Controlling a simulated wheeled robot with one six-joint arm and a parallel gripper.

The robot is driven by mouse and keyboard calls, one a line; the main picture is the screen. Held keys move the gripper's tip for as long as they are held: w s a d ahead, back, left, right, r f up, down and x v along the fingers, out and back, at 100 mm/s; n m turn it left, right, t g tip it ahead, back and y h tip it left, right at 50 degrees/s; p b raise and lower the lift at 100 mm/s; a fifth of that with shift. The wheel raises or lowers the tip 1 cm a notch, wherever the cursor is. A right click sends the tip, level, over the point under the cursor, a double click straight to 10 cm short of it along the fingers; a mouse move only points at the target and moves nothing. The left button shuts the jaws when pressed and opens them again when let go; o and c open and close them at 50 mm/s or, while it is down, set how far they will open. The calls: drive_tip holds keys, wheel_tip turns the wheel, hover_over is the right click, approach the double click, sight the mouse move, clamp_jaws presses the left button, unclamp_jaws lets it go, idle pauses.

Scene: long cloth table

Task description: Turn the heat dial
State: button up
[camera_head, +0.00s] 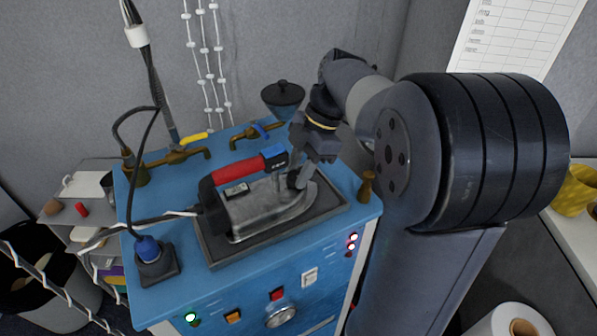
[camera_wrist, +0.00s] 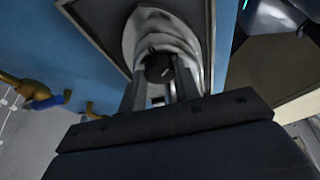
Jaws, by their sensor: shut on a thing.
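A grey metal iron (camera_head: 262,212) with a red handle (camera_head: 237,170) lies on a dark rectangular rest on the blue workstation. Its black round heat dial (camera_wrist: 158,66) sits on top near the nose in the wrist view. My gripper (camera_head: 298,177) reaches down from above at the front part of the iron. In the wrist view its two fingers (camera_wrist: 159,84) stand on either side of the dial and are shut on it. In the head view the fingers hide much of the dial. The direction the dial points cannot be read.
The dark rest (camera_head: 228,257) frames the iron. A blue plug (camera_head: 148,249) stands at the left of the worktop, with a cable running near the iron. Brass taps (camera_head: 183,155) and a dark funnel (camera_head: 283,97) are at the back. A small brass post (camera_head: 367,187) stands at the right.

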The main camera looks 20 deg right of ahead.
drive_tip(key=m, duration=0.2)
drive_tip(key=m+t+b, duration=0.2)
drive_tip(key=m, duration=0.1)
drive_tip(key=shift+s+f+m, duration=0.1)
drive_tip(key=shift+s+m, duration=0.15)
drive_tip(key=shift+m, duration=0.05)
drive_tip(key=m, duration=0.2)
drive_tip(key=m+t+h+b, duration=0.1)
drive_tip(key=m, duration=0.1)
drive_tip(key=shift+s+a+m+t, duration=0.15)
drive_tip(key=shift+m+t, duration=0.15)
drive_tip(key=shift+b, duration=0.3)
drive_tip(key=o, duration=1)
drive_tip(key=v, duration=1.1)
drive_tip(key=shift+a, duration=0.25)
